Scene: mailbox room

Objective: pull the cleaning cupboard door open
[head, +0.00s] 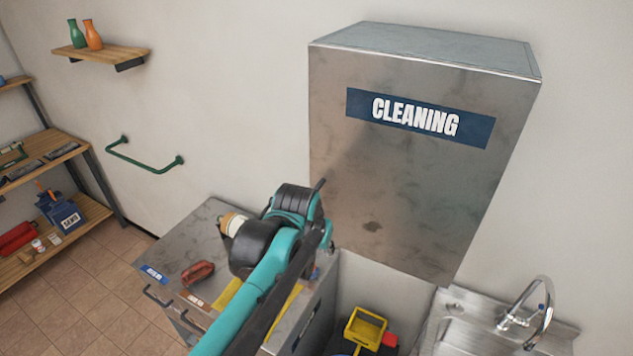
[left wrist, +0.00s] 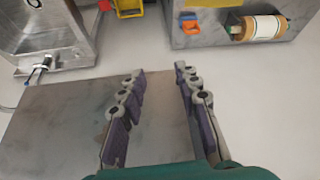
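The cleaning cupboard (head: 420,170) is a grey metal box on the wall with a blue "CLEANING" label (head: 415,116). Its front looks closed, and I see no handle on it. My left arm reaches up to its lower left side in the head view; the wrist hides the fingertips there. In the left wrist view my left gripper (left wrist: 160,95) has its two fingers well apart with nothing between them. The cupboard's grey panel (left wrist: 55,125) lies beyond the fingers, near its side edge. I cannot tell whether they touch it. My right gripper is not in view.
A metal cabinet (head: 190,236) with a red item, a bottle and yellow things on top stands below. A sink with a tap (head: 525,305) is at the lower right. A yellow item (head: 365,328) is between them. A green wall rail (head: 145,162) and shelves are at left.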

